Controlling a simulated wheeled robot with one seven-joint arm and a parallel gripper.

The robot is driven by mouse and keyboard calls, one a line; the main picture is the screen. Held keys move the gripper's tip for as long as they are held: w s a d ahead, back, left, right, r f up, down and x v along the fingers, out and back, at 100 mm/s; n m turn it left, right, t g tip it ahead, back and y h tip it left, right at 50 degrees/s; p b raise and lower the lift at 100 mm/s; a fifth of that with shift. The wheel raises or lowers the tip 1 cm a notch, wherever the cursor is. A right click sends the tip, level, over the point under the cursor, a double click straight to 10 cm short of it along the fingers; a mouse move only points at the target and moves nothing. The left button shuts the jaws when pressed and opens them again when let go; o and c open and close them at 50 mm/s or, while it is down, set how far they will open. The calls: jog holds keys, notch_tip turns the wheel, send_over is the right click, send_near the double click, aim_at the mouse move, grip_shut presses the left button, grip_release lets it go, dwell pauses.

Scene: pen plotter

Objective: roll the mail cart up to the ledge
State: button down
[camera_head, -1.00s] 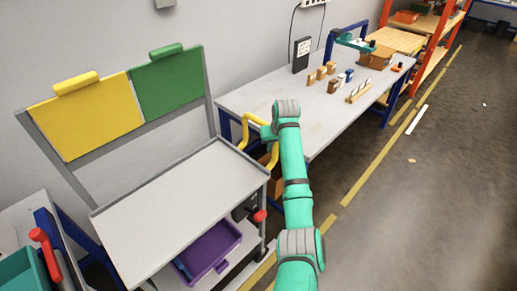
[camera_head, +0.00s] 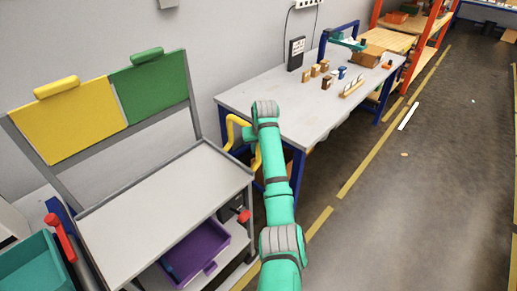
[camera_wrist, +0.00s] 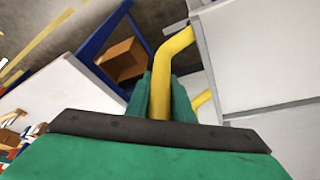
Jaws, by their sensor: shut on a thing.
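The mail cart (camera_head: 150,205) is a grey cart with a flat top, a lower shelf and an upright back with yellow and green panels. Its yellow handle (camera_head: 231,125) is on the right end. My gripper (camera_head: 250,138) is at that handle. In the wrist view, my gripper (camera_wrist: 160,88) has its two green fingers on either side of the yellow bar (camera_wrist: 172,46), shut on it. Part of the handle is hidden by my arm in the head view. I cannot tell which edge is the ledge.
A workbench (camera_head: 290,115) with small items stands right of the cart, beyond a gap. A teal bin (camera_head: 28,262) and a red-handled tool (camera_head: 60,236) are close to the cart's left. A purple bin (camera_head: 196,248) sits on the lower shelf. Open floor (camera_head: 410,220) lies right.

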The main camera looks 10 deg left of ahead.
jog(key=shift+s+a, duration=0.15)
jog(key=shift+a, duration=0.05)
jog(key=c, duration=1.6)
grip_release()
jog(key=shift+o, duration=0.2)
jog(key=shift+r, duration=0.1)
jog(key=shift+d+r, duration=0.1)
jog(key=shift+r, duration=0.1)
jog(key=v, duration=1)
jog(key=shift+s+r, duration=0.1)
